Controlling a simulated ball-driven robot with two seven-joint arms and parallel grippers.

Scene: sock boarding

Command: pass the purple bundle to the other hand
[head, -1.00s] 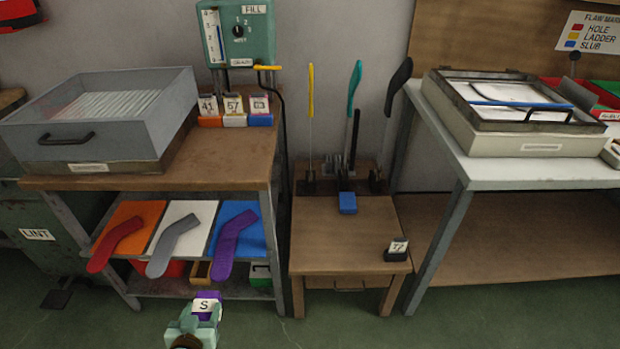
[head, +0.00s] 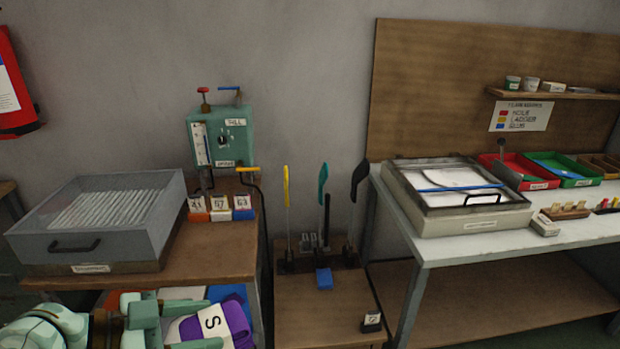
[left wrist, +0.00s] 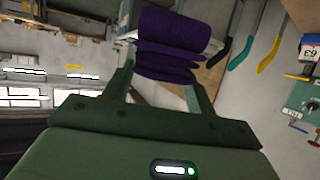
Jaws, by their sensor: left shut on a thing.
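The purple bundle (head: 238,318) is a rolled knit with a white band marked "S". It shows at the bottom left of the head view, in front of the low wooden table's shelf. My left gripper (head: 205,326) comes in from the left and is shut on the bundle, with a finger on either side of it. In the left wrist view the bundle (left wrist: 172,35) sits folded between the tips of my left gripper (left wrist: 163,82). My right gripper is in neither view.
A small wooden table (head: 320,300) with upright paddles is in the middle. A white table (head: 470,245) with trays stands at right.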

